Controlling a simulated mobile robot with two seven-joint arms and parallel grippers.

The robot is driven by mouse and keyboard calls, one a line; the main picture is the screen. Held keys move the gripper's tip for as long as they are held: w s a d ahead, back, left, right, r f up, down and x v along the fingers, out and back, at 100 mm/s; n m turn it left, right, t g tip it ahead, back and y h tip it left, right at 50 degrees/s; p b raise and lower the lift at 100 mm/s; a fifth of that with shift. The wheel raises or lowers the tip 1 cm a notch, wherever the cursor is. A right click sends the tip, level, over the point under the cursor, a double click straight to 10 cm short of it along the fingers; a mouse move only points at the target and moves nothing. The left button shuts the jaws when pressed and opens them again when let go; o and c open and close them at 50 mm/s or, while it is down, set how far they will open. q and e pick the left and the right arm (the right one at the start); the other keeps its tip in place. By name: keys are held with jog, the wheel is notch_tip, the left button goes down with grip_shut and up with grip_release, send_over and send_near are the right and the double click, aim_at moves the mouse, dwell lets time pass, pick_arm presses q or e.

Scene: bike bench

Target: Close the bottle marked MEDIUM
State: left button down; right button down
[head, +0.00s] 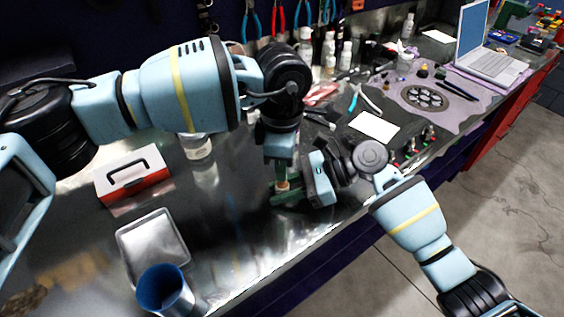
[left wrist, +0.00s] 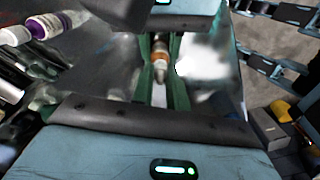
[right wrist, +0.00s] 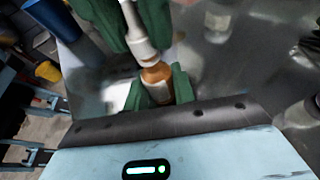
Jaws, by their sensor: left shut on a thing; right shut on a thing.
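A small amber bottle (right wrist: 155,74) with a pale label stands between the green fingers of my right gripper (right wrist: 160,92), which is shut on it. No marking is readable. My left gripper (head: 281,170) is shut on a white tapered cap (right wrist: 137,32), directly above the bottle. The cap's lower end is at the bottle's neck; I cannot tell whether it is seated. In the head view the bottle (head: 282,186) shows as a small orange spot, and my right gripper (head: 290,198) is around it. The left wrist view shows the cap (left wrist: 160,72) in line with the bottle (left wrist: 159,48).
A metal tray (head: 152,245) and blue cup (head: 165,291) are at the front left. A white card (head: 374,127) and pliers (head: 362,98) lie to the right.

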pick_arm(q)
jog(key=m, duration=0.7)
jog(key=shift+m, duration=0.4)
jog(key=m, duration=1.9)
jog(key=c, duration=1.4)
grip_release()
